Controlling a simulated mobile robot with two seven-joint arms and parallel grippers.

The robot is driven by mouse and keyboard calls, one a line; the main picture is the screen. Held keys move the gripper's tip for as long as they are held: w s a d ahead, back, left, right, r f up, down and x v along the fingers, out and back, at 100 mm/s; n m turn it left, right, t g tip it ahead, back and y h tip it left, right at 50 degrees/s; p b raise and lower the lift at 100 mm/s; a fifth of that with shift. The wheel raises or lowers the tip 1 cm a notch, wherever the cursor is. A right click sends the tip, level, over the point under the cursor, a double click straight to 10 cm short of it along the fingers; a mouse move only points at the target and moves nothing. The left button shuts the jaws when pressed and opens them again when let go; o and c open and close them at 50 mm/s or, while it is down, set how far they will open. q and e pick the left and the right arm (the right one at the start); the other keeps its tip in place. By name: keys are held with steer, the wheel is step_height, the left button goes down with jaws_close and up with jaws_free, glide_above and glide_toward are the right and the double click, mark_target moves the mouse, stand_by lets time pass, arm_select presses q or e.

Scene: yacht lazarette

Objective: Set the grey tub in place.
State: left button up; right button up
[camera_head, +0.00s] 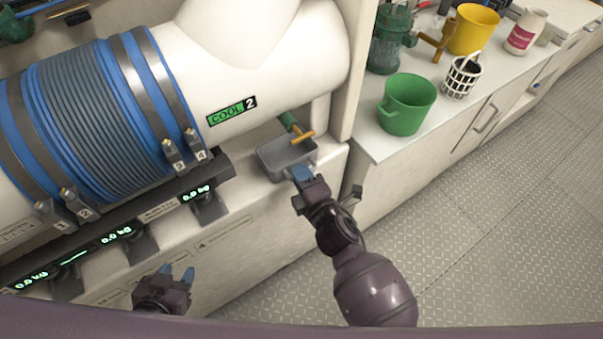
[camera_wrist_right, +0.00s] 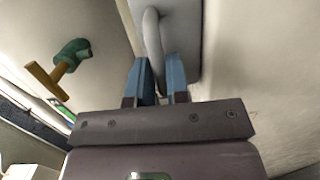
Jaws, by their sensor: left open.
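The grey tub (camera_head: 272,163) is at the ledge below the white pipe, beneath a green tap with an orange handle (camera_head: 302,137). Its inside looks empty. My right gripper (camera_head: 302,173) is at the tub's near side. In the right wrist view, its blue fingers (camera_wrist_right: 160,80) are close together on either side of the handle of the tub (camera_wrist_right: 183,30), shut on it. Whether the tub's base touches the ledge is hidden. My left gripper (camera_head: 177,274) is open and empty at the lower left, away from the tub.
The white pipe (camera_head: 265,60) with a blue hose coil (camera_head: 95,110) overhangs the ledge. Clamps and scale displays (camera_head: 115,235) line its front. An upright panel (camera_head: 352,65) stands right of the tub. The counter holds a green mug (camera_head: 406,105), a yellow mug (camera_head: 473,30) and other items.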

steer(key=o, duration=0.4)
steer(key=p+v, duration=0.1)
steer(key=v, duration=0.9)
steer(key=shift+s+d, duration=0.2)
steer(key=shift+s, duration=0.15)
stand_by(0.3)
